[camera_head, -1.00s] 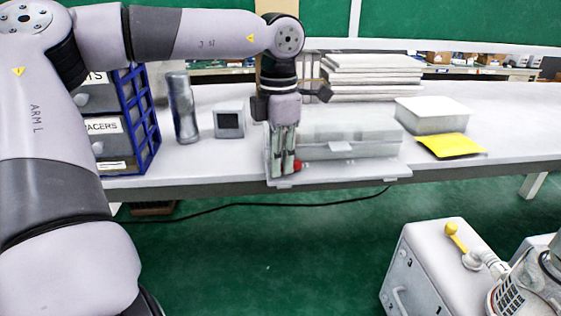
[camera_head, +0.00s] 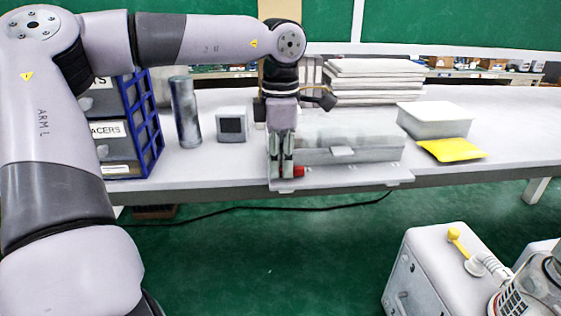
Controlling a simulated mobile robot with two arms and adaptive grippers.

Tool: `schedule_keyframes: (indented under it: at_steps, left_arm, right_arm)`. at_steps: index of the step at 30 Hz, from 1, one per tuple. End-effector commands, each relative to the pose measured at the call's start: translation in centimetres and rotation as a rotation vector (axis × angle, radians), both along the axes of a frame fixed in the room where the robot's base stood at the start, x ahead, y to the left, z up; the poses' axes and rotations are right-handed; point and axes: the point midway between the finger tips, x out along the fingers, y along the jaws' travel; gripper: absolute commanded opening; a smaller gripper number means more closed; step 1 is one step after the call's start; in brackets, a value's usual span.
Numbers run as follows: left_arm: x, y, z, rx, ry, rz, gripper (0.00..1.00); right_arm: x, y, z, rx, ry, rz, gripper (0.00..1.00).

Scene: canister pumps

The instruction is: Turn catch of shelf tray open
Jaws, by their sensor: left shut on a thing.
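The shelf tray (camera_head: 345,181) is a flat light-grey tray at the front edge of the white bench. A small red catch (camera_head: 298,171) shows at its left front, partly hidden behind my fingers. A grey lidded case (camera_head: 350,155) sits on the tray. My left gripper (camera_head: 281,173) points straight down at the tray's left front corner, with its fingertips at the red catch. Its fingers are close together and shut on the catch, though the contact itself is mostly hidden. My right gripper is not in view.
A blue-framed drawer rack (camera_head: 153,127), a metal cylinder (camera_head: 185,113) and a small grey box (camera_head: 232,125) stand left of the gripper. A white container (camera_head: 434,119) and yellow packet (camera_head: 452,149) lie right. A pump unit (camera_head: 430,270) with a yellow-knobbed handle stands on the floor.

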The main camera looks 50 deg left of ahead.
Motion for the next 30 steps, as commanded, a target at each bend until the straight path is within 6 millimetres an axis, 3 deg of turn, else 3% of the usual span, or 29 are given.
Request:
schedule_keyframes:
  at_steps: [2, 3, 12, 30]
  left_arm:
    - [0.03, 0.04, 0.06, 0.001, -0.002, 0.000, 0.00]
    - [0.04, 0.03, 0.06, 0.001, -0.002, 0.000, 0.14]
    - [0.03, 0.01, 0.04, 0.001, -0.002, 0.001, 0.33]
    - [0.03, 0.02, 0.01, 0.002, -0.003, 0.019, 0.33]
  right_arm:
    - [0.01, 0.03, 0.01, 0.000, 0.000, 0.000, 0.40]
    - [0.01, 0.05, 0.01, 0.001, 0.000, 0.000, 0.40]
    - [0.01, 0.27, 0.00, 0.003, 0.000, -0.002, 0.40]
    - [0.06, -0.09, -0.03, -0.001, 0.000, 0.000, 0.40]
